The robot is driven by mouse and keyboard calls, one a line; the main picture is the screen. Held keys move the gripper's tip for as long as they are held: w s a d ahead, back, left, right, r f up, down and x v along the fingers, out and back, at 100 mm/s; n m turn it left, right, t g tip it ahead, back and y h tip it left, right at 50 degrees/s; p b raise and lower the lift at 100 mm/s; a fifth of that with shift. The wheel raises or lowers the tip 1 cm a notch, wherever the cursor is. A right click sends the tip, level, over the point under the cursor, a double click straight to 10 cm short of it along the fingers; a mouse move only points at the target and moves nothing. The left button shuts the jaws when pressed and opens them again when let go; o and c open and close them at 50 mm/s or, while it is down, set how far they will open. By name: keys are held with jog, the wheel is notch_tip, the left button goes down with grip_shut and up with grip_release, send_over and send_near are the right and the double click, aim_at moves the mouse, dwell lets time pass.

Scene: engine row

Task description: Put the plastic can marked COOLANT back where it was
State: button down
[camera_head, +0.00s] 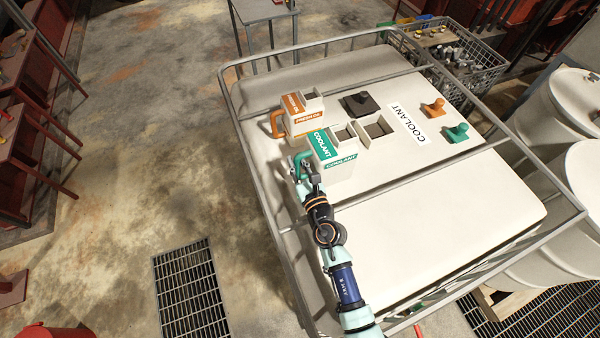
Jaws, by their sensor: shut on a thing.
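The white plastic can marked COOLANT (338,170) has green labels and a green handle (298,163). It is upright, over the left part of the white tank top (440,215). I cannot tell whether its base touches the tank. My gripper (303,172) is shut on the green handle, at the can's left side. The can's far top edge is close to a square opening with raised walls (378,127), beside a COOLANT label (408,124) on the tank. Its lower left side is partly hidden by my gripper.
A white can with orange labels and handle (302,105) stands just behind the COOLANT can. A black lid (361,104), an orange cap (433,108) and a green cap (456,133) lie on the tank top. Grey metal rails (262,193) frame the tank. The tank's near part is clear.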

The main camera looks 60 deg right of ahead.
aim_at(298, 173)
notch_tip(298, 173, down, 5)
jog(key=b, duration=0.4)
jog(key=shift+a+r, duration=0.1)
jog(key=shift+r, duration=0.05)
jog(key=shift+r+p, duration=0.25)
jog(key=shift+p, duration=0.05)
jog(key=shift+f, duration=0.25)
jog(key=c, duration=1.1)
grip_release()
jog(key=shift+r, duration=0.35)
jog(key=v, duration=1.2)
